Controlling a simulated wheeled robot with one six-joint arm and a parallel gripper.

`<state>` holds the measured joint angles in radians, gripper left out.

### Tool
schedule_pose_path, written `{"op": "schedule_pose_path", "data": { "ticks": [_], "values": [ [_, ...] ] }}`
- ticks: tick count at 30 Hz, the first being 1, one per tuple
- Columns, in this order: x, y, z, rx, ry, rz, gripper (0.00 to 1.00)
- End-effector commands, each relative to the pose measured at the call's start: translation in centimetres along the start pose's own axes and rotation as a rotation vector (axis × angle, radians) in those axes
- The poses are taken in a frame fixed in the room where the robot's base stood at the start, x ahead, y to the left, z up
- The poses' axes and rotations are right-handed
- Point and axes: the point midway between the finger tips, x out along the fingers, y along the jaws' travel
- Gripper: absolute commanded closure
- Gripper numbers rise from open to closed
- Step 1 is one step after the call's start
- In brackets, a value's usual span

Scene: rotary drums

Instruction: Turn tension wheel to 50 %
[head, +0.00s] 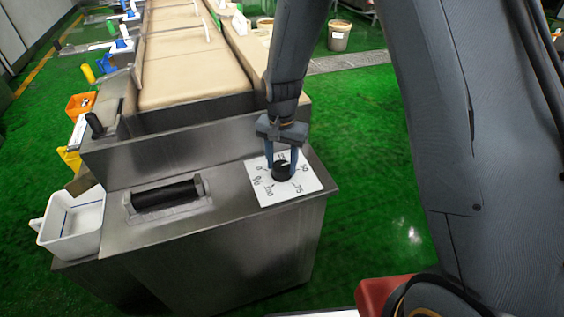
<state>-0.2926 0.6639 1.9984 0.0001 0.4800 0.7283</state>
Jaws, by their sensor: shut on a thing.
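The tension wheel is a small black knob (281,173) on a white dial plate (266,197) on top of the steel cabinet. The plate has handwritten marks around the knob, among them 0, 50, 75 and 100. My gripper (281,170) points down over the plate, its two blue-grey fingers on either side of the knob and shut on it. The gripper covers part of the marks at the top of the plate. I cannot tell which mark the knob points to.
A black roller (166,194) lies on the steel top (232,196) left of the plate. A white tub (74,222) stands at the left end. A beige conveyor belt (190,65) runs away behind. The green floor (385,200) to the right is clear.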

Motion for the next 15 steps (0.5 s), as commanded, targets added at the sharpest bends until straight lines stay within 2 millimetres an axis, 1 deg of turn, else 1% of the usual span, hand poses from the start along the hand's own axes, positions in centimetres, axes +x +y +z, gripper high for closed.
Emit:
{"op": "schedule_pose_path", "data": {
  "ticks": [7, 15],
  "values": [
    [-0.14, -0.1, -0.13, 0.06, 0.003, -0.003, 0.77],
    [-0.15, -0.12, -0.14, 0.071, 0.003, -0.003, 0.77]
  ]
}}
